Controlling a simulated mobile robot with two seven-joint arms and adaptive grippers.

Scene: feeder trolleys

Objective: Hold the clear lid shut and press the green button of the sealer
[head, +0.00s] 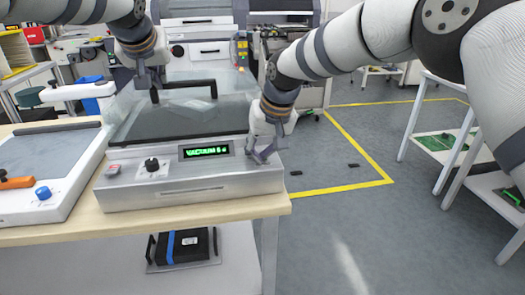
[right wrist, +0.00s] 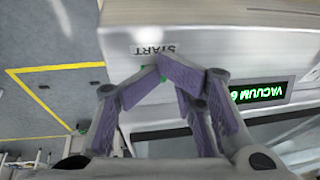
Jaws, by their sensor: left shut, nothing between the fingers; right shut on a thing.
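The sealer (head: 215,187) is a silver box on the wooden bench, with a lit green display (head: 206,151) reading VACUUM and a digit. Its clear lid (head: 170,122) lies down over the chamber, and a clear pouch (head: 200,105) shows through it. My left gripper (head: 152,92) is shut and empty, fingertips down at the lid's black handle (head: 188,84). My right gripper (head: 262,157) is shut at the sealer's right front corner. In the right wrist view its fingertips (right wrist: 160,65) meet beside the START label, mostly hiding the green button (right wrist: 160,80).
A dark knob (head: 152,164) stands left of the display. Another machine (head: 45,170) with an orange handle and blue knob sits at the bench's left. A black item with a blue strap (head: 183,245) lies on the lower shelf.

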